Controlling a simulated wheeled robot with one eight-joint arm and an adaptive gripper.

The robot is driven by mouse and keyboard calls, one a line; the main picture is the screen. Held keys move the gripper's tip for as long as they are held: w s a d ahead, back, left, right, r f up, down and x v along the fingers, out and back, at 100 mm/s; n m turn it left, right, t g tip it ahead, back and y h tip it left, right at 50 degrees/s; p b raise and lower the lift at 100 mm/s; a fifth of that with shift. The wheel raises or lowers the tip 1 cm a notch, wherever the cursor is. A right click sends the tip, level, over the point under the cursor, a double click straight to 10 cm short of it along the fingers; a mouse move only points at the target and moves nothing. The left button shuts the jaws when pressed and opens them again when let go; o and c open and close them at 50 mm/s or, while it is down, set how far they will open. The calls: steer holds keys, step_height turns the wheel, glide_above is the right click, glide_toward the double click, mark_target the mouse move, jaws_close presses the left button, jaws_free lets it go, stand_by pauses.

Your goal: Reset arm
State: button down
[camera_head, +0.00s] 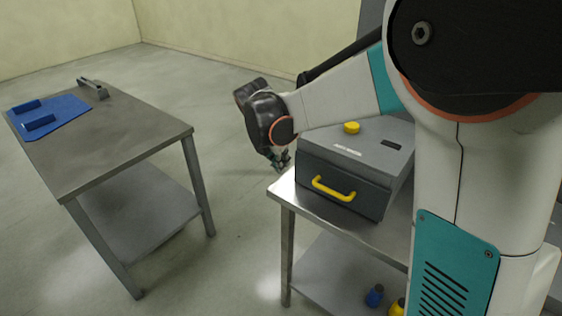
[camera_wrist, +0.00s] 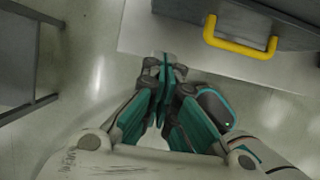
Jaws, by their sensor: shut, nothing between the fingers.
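My gripper (camera_head: 280,161) hangs from the bent arm just beyond the left end of the right-hand steel table, pointing down. In the wrist view, my gripper (camera_wrist: 163,68) has its two teal fingers together with nothing between them. It is apart from the grey box (camera_head: 360,165), which sits on that table. The box has a yellow handle (camera_head: 333,189) on its front and a yellow knob (camera_head: 351,128) on top. The handle also shows at the top right of the wrist view (camera_wrist: 240,46).
The right table (camera_head: 300,198) has a lower shelf with a blue item (camera_head: 374,295) and a yellow item (camera_head: 397,307). A left table (camera_head: 130,138) bears a blue mat (camera_head: 66,108) with blue pieces and a grey metal part (camera_head: 92,87). Open floor lies between the tables.

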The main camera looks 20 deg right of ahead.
steer(key=s+r+m+t+y, duration=0.1)
steer(key=s+r+m+t, duration=0.1)
steer(key=s+m, duration=1)
steer(key=s+r+m+t+y, duration=0.2)
steer(key=s+r+m, duration=0.2)
steer(key=s+m, duration=0.9)
steer(key=shift+s+d+t+y, duration=0.3)
steer(key=shift+s, duration=0.25)
